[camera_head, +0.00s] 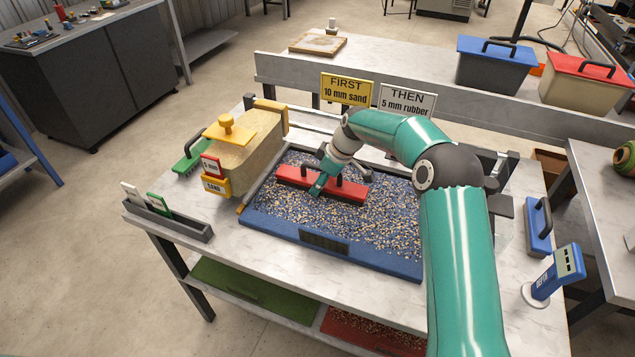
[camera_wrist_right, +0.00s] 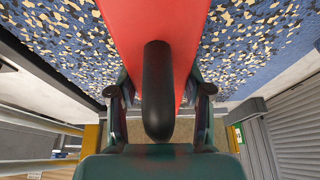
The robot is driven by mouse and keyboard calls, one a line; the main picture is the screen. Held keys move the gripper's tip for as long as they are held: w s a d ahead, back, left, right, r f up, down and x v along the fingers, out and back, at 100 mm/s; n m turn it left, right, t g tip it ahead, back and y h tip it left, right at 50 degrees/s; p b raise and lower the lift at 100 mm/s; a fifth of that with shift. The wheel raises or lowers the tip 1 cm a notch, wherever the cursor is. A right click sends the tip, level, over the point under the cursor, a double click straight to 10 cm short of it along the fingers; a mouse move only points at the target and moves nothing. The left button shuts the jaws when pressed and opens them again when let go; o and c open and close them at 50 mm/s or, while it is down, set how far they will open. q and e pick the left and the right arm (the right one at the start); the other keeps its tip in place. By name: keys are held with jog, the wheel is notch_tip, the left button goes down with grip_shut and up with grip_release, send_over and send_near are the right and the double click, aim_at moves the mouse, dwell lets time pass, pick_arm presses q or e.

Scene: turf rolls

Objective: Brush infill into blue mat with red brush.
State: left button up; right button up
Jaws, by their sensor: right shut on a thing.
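The blue mat (camera_head: 390,259) lies on the table in a shallow frame, with tan and dark infill grains scattered over most of it. The red brush (camera_head: 345,192) lies across the upper left part of the mat, its long side running left to right. My right gripper (camera_head: 325,180) is at the brush and shut on its black handle. In the right wrist view the black handle (camera_wrist_right: 157,90) stands between the two fingers, with the red brush body (camera_wrist_right: 155,20) beyond it and speckled blue mat on both sides. My left gripper is not in view.
A grey card tray (camera_head: 170,222) sits at the left edge. A blue brush (camera_head: 538,226) and a blue depth gauge (camera_head: 556,272) stand at the right. Two signs (camera_head: 347,89) stand behind.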

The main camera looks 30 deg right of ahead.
aim_at(365, 192)
jog(key=s+d+b, duration=0.1)
jog(key=s+d, duration=0.1)
jog(key=s+d+b, duration=0.2)
jog(key=s, duration=0.1)
jog(key=shift+s+d+f, duration=0.1)
jog(key=shift+s+d, duration=0.05)
jog(key=shift+d, duration=0.1)
jog(key=s+d+b, duration=0.1)
jog(key=s+d, duration=0.1)
jog(key=s+d+b, duration=0.2)
jog(key=s, duration=0.1)
jog(key=shift+d, duration=0.2)
jog(key=shift+s+d, duration=0.45)
jog(key=shift+s, duration=0.15)
jog(key=shift+w+a, duration=1.1)
jog(key=shift+w, duration=0.15)
